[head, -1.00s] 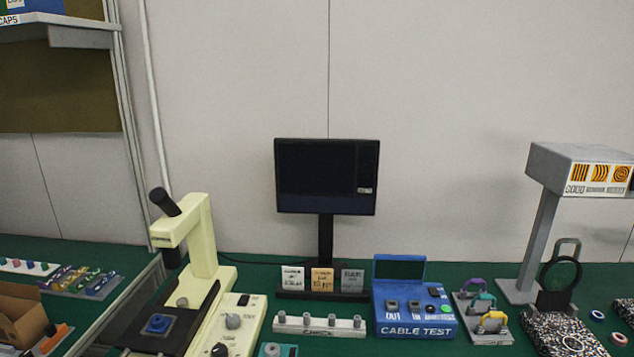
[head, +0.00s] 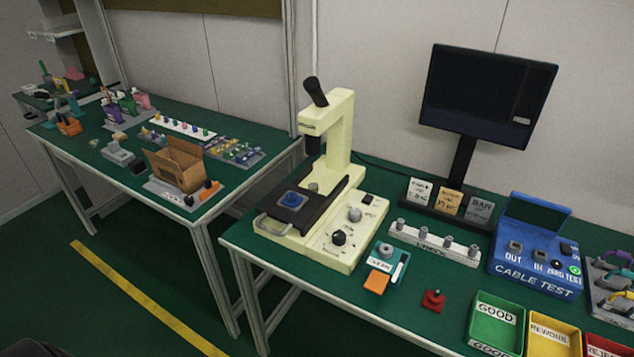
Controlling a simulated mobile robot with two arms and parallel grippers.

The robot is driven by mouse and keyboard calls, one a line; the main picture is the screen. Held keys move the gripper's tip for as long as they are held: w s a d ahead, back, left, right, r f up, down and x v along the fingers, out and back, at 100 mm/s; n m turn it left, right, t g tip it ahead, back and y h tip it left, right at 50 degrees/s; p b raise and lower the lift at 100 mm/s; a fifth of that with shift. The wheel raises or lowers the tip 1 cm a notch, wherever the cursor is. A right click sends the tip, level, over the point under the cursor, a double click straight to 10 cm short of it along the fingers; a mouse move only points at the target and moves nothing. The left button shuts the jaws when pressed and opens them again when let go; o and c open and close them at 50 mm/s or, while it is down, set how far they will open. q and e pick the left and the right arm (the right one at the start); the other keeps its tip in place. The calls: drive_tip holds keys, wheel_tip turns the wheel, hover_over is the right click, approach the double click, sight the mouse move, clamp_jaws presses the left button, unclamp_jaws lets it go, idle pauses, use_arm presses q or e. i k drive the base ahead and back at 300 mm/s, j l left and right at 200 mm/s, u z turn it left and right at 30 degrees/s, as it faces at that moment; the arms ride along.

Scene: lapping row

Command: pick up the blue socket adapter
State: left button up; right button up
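A small blue piece with a round top, which looks like the blue socket adapter (head: 292,198), sits on the dark sliding stage (head: 300,215) of the cream microscope-like instrument (head: 341,160). Its finer shape is too small to tell. The stage has a pale handle at its front end. Neither of my grippers is in view.
A blue cable test box (head: 537,258), a grey rail of pegs (head: 434,243) and a monitor (head: 487,95) stand to the right. Green (head: 496,322) and yellow bins line the front. A red knobbed block (head: 433,300) lies nearby. A gap separates the left bench (head: 85,150).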

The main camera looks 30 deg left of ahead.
sight(291, 199)
drive_tip(key=j+z, duration=0.15)
drive_tip(key=j, duration=0.7)
drive_tip(key=j+z, duration=0.2)
drive_tip(key=j, duration=0.65)
drive_tip(key=k+j+z, duration=0.15)
drive_tip(key=j, duration=0.7)
